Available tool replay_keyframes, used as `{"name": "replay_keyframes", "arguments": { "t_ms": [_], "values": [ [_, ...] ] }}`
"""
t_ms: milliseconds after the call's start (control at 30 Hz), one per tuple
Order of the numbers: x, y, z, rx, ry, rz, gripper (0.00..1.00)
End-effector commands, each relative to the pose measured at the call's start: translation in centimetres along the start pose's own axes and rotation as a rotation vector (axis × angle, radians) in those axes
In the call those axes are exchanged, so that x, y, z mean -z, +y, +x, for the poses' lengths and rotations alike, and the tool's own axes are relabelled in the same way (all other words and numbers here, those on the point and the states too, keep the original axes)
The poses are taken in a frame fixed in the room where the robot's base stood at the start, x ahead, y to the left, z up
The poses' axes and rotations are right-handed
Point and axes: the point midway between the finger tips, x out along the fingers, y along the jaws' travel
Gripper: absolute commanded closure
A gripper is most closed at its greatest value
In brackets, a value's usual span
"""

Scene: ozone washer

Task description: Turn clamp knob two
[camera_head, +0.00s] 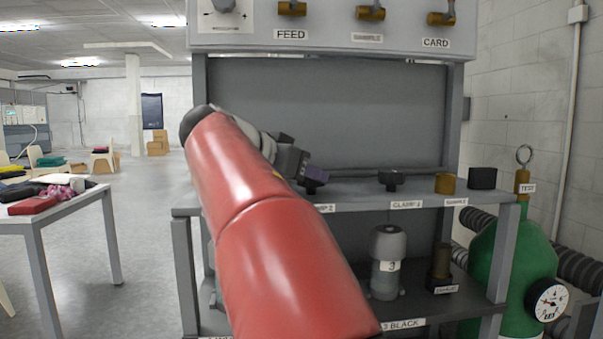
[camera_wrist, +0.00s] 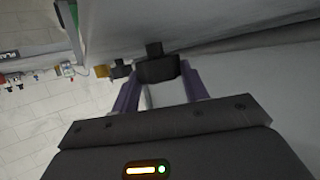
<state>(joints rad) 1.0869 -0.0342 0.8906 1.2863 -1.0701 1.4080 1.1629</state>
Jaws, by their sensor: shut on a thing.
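Clamp knob two (camera_wrist: 157,68) is a black knob on a short stem, between my gripper's purple fingers in the wrist view. My gripper (camera_wrist: 158,85) is shut on it. In the head view, my gripper (camera_head: 314,173) is at the grey shelf, above a label ending in "2" (camera_head: 325,208). My red arm hides the left part of the shelf, and the knob is mostly covered by the fingers. Another black clamp knob (camera_head: 390,180) stands to the right, apart from the gripper, and also shows in the wrist view (camera_wrist: 121,70).
A brass fitting (camera_head: 446,183) and a black block (camera_head: 482,178) stand farther right on the shelf. A grey canister marked 3 (camera_head: 387,262) is on the lower shelf. A green tank (camera_head: 508,265) with a gauge stands at the right. Brass valves (camera_head: 370,13) hang above.

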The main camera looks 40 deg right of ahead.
Motion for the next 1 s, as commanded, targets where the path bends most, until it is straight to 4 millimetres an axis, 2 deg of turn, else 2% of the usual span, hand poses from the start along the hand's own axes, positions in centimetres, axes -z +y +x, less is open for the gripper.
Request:
{"name": "replay_keyframes", "arguments": {
  "t_ms": [267,300,433,767,1000],
  "values": [
    [-0.3,-0.1,0.1,0.0,-0.008,-0.003,0.79],
    [-0.3,-0.1,0.1,0.0,-0.009,-0.003,0.51],
    [-0.3,-0.1,0.1,0.0,-0.007,-0.003,0.34],
    [-0.1,-0.1,-0.3,0.001,-0.003,-0.002,0.34],
    [-0.2,-0.2,-4.0,0.006,-0.004,-0.003,0.34]
  ]
}}
